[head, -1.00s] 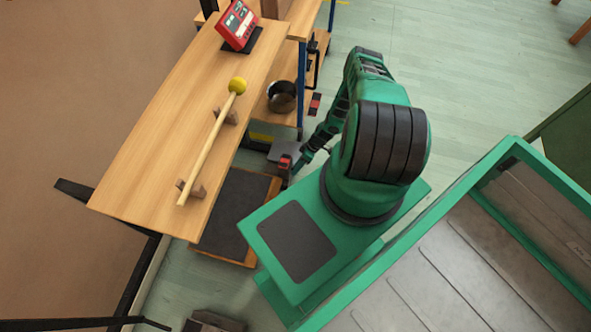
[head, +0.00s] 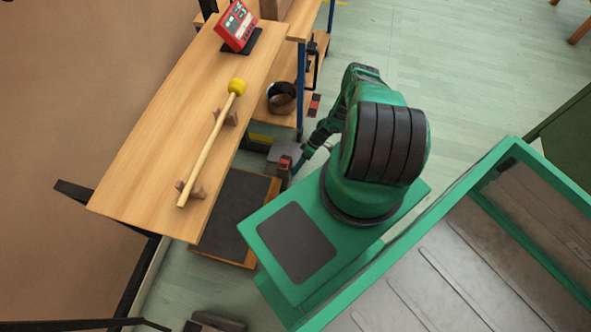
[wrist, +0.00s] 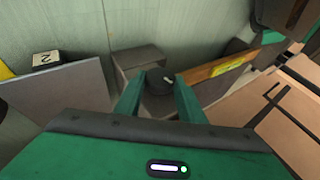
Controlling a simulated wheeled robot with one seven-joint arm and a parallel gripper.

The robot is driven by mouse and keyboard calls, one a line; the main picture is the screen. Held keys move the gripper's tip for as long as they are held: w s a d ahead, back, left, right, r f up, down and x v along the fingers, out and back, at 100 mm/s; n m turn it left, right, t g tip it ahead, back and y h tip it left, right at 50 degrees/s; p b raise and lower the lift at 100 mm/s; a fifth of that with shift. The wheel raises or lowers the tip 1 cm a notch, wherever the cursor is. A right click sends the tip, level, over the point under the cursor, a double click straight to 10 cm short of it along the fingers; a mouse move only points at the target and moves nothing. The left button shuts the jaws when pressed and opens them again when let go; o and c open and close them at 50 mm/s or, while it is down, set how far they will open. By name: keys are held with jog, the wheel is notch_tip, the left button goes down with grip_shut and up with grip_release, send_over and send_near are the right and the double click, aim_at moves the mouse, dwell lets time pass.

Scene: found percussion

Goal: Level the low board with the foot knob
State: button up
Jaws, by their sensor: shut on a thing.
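The low board (head: 232,214), dark-topped with a wooden edge, lies near the floor, partly under the bench. In the wrist view, a board with a wooden edge (wrist: 205,75) and a small yellow mark runs off to the right. A dark round foot knob (wrist: 160,84) sits between the fingers of my gripper (wrist: 160,92), beside a grey bracket (wrist: 138,62). My gripper is shut on the knob. The fingers partly hide it. In the head view my arm reaches down beside the bench, and the knob cannot be made out. I cannot tell whether the board is level.
A wooden bench (head: 160,150) stands above the board, with a yellow-headed mallet (head: 210,145) on rests and a red device (head: 237,24). A dark pot (head: 281,97) is on a lower shelf. In the wrist view, a grey panel (wrist: 62,92) and a block marked 2 (wrist: 47,60) are left.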

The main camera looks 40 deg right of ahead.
jog(key=o, duration=1)
jog(key=shift+o, duration=0.2)
jog(key=v, duration=1)
jog(key=shift+d+r, duration=0.3)
